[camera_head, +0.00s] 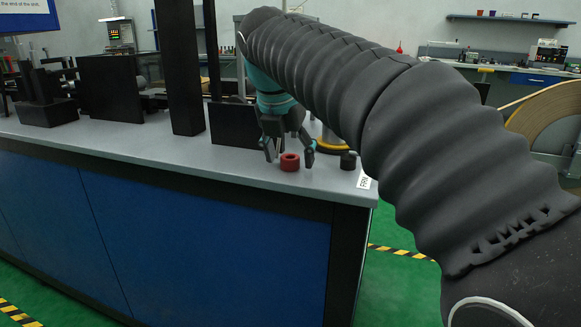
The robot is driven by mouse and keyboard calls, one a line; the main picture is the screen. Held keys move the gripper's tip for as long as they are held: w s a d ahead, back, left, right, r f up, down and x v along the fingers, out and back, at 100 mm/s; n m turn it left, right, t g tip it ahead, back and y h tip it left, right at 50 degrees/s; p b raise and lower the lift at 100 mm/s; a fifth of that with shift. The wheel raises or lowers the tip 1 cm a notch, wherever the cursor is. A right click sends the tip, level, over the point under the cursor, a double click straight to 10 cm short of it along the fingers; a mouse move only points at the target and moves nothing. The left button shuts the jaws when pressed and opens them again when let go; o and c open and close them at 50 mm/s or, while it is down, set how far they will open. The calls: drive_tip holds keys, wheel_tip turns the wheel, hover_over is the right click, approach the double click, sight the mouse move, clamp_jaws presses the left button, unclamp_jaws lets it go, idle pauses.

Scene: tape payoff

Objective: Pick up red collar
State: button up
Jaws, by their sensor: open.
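The red collar (289,163) is a short red ring lying on the grey bench top near its front right corner. My gripper (289,154) is open and points down at the collar, with one finger to its left and one to its right. The fingers look apart from the collar, though the exact gap and depth are hard to tell from this view. My arm fills much of the right of the picture and hides part of the bench's far right side.
A small black cylinder (348,160) stands right of the collar, near a white label (364,180) on the bench edge. A yellow-rimmed round thing (331,145) sits behind. A dark upright panel (234,125) and a tall black post (179,65) stand to the left. The bench top (150,142) is clear in front of them.

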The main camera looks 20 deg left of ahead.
drive_tip(key=c, duration=1.2)
drive_tip(key=shift+c, duration=0.2)
